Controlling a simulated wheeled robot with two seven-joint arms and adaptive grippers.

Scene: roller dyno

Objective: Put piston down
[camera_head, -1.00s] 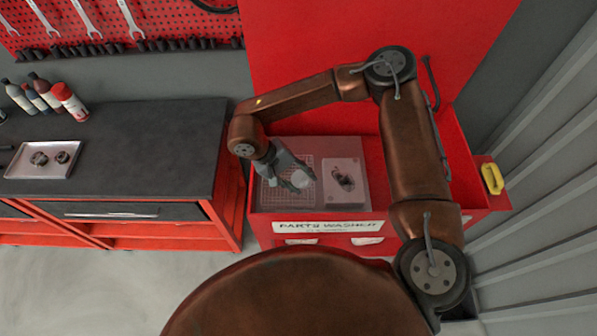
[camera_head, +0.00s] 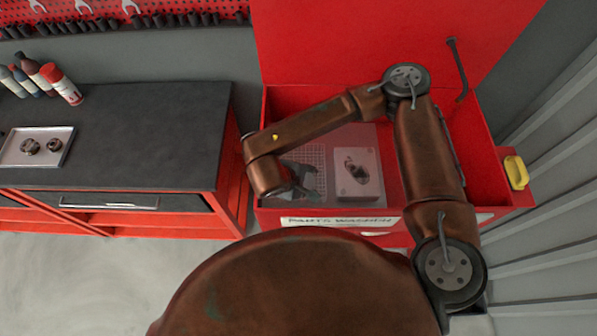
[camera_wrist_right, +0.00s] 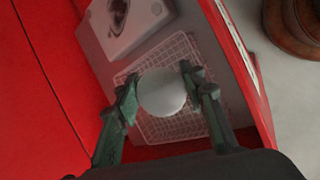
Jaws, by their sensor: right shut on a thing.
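The piston (camera_wrist_right: 162,93) shows in the right wrist view as a pale, round-topped piece between the fingers. My right gripper (camera_wrist_right: 160,92) is shut on it, above the wire basket (camera_wrist_right: 183,127) inside the red parts washer. Whether the piston touches the basket cannot be told. In the head view my right gripper (camera_head: 300,178) reaches down into the washer, left of the white block, and my arm hides the piston. The basket (camera_head: 315,155) also shows there, partly covered by the gripper. My left gripper is in neither view.
A white block (camera_head: 356,174) with a dark part in its recess stands right of the basket. The washer's red front wall (camera_head: 275,217) and raised lid (camera_head: 380,40) bound the space. Left, a dark workbench (camera_head: 150,125) holds a tray (camera_head: 14,150) and several bottles (camera_head: 62,84).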

